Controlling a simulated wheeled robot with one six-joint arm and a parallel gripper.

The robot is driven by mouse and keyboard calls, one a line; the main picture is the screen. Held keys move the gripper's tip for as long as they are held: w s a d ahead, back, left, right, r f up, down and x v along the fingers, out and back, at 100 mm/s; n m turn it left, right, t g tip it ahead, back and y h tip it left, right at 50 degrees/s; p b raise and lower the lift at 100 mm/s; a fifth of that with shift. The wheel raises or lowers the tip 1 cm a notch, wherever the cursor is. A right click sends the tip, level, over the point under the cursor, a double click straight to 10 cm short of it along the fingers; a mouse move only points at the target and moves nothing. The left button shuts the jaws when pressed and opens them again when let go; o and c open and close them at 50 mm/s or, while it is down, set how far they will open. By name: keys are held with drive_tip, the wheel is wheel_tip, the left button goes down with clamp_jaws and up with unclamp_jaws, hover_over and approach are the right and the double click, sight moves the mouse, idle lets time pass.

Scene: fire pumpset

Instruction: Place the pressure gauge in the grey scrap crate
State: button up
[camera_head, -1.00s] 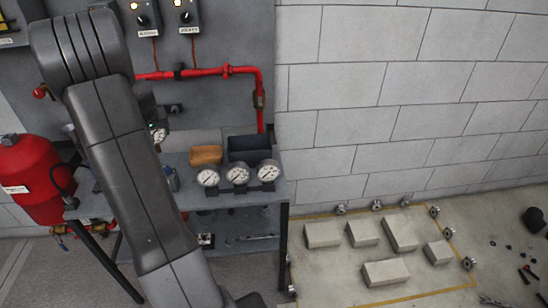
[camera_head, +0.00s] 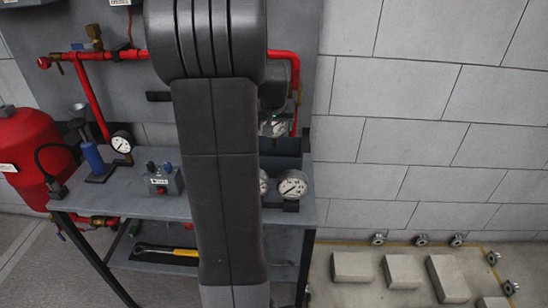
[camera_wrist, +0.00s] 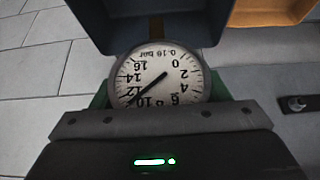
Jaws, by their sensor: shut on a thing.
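My gripper (camera_head: 273,124) is shut on a pressure gauge (camera_head: 272,129), just above the dark blue-grey crate (camera_head: 289,144) on the bench. In the wrist view, the held gauge's white dial (camera_wrist: 158,72) faces the camera upside down, marked 0-16 bar, between my green-edged fingers (camera_wrist: 158,97). The open crate (camera_wrist: 148,18) shows just beyond the gauge in the wrist view. My arm hides the crate's left part in the head view, and the gauge's exact height over its rim is unclear.
Two gauges (camera_head: 291,186) stand at the bench front, one partly behind my arm. Another gauge (camera_head: 122,142) stands at the left by a blue hand pump (camera_head: 93,158). A tan tray (camera_wrist: 268,10) lies beside the crate. Red pipe (camera_head: 283,56) runs behind.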

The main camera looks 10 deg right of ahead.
sight(275, 145)
wheel_tip(275, 145, down, 8)
drive_tip(key=shift+r+b, duration=0.15)
drive_tip(key=shift+b, duration=0.2)
drive_tip(key=o, duration=1.1)
drive_tip(key=shift+r, duration=0.2)
drive_tip(key=p+v, duration=0.1)
drive_tip(key=v, duration=1)
drive_tip(key=shift+s+a+r, duration=0.1)
drive_tip(key=shift+s+r, duration=0.15)
drive_tip(key=shift+r, duration=0.05)
